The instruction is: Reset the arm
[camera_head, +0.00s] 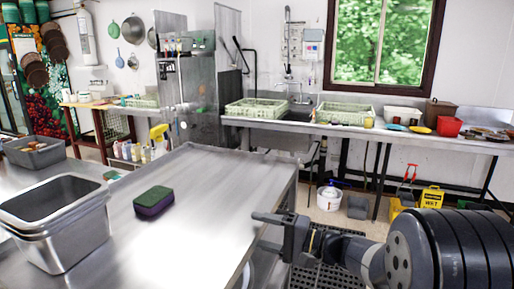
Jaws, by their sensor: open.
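My gripper (261,231) is at the right edge of the near steel table (230,185), with its fingers pointing left. It is open and nothing shows between its fingers. My arm comes in from the lower right corner, large and dark. A green and purple sponge (153,201) lies on the table to the left of my gripper, well apart from it.
A steel pan (62,262) stands on the table at the lower left. A grey tub (35,152) is behind it. A back counter (350,131) carries green dish racks (256,108) and a red container (448,126).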

